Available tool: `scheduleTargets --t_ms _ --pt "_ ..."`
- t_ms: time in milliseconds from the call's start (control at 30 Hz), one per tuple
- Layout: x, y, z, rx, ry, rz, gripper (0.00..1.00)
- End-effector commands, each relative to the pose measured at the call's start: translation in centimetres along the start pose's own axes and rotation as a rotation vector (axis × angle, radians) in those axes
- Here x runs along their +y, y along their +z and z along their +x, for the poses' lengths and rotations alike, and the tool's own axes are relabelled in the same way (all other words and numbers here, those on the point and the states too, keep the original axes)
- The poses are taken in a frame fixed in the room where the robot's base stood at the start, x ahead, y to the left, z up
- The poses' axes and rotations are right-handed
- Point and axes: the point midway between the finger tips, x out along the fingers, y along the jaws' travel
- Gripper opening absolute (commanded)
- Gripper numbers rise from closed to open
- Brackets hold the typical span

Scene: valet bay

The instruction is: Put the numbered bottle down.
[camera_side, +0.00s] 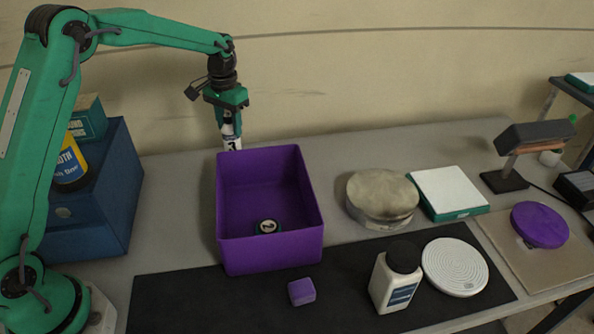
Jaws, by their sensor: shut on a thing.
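My gripper (229,112) points down and is shut on a white bottle (232,143) marked with a black 3. The bottle looks upright at the far rim of the purple bin (268,255). Its lower end meets the rim line in the picture, and I cannot tell whether it is behind the bin or over its edge. A round piece marked 2 (267,227) lies inside the bin near the front wall.
A white bottle with a black cap (394,283), a white ribbed disc (455,266) and a small purple block (301,292) are on the black mat (190,300). Round pads (382,194) and a white-topped box (449,190) stand behind. A blue crate (110,200) is at left.

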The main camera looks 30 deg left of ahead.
Motion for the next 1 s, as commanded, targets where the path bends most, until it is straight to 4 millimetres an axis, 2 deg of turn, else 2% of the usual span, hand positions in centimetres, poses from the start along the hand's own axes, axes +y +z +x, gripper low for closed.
scheduleTargets --t_ms 267,667,1000 --pt "0.0 0.0 0.6 0.000 0.000 0.000 0.14" --pt "0.0 0.0 4.9 0.000 0.000 0.000 0.14" --pt "0.0 0.0 5.2 0.001 0.000 0.000 0.14"
